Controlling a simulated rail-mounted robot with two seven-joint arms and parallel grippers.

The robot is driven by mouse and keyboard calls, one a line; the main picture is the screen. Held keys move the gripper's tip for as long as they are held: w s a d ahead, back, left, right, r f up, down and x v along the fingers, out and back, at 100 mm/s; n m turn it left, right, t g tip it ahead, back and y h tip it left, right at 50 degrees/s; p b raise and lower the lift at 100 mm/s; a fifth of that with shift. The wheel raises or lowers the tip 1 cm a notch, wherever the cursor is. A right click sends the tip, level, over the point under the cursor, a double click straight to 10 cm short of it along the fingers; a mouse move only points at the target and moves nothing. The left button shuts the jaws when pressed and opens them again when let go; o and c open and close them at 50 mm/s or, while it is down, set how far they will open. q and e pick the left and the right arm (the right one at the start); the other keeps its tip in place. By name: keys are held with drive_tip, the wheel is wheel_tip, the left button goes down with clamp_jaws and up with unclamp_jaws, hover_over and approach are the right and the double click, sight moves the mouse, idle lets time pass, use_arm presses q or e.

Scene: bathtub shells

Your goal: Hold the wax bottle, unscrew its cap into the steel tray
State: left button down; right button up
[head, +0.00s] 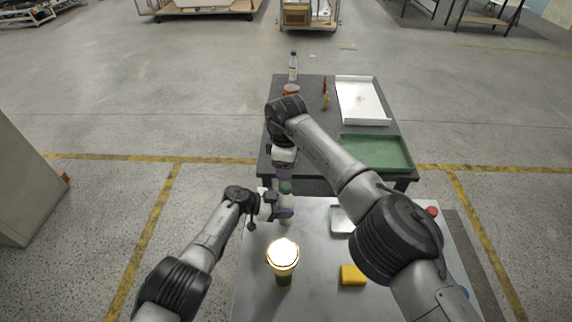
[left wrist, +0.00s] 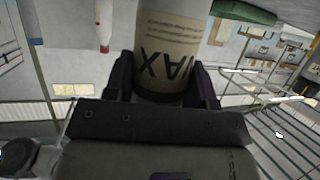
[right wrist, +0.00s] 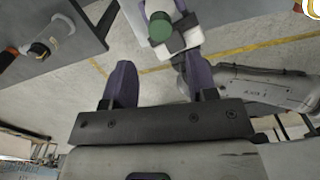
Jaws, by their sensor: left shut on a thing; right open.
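The wax bottle (left wrist: 165,50) fills the gap between the fingers of my left gripper (left wrist: 157,85) in the left wrist view, its WAX lettering upside down. In the head view my left gripper (head: 284,205) is shut on the bottle over the near table. The green cap (right wrist: 160,27) is on top of the bottle in the right wrist view; it also shows in the head view (head: 286,187). My right gripper (right wrist: 160,82) is open and empty, above and apart from the cap. The steel tray (head: 341,220) lies right of the bottle, partly hidden by my right arm.
A glowing lamp (head: 283,262) and a yellow block (head: 353,275) stand on the near table (head: 318,300). A red object (head: 432,211) is at its right. The far table holds a green tray (head: 377,153), a white tray (head: 361,100) and a clear bottle (head: 293,68).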

sight(286, 185)
drive_tip(key=m, duration=0.6)
drive_tip(key=shift+f+m, duration=0.1)
drive_tip(key=shift+m, duration=0.6)
drive_tip(key=shift+f, duration=3.9)
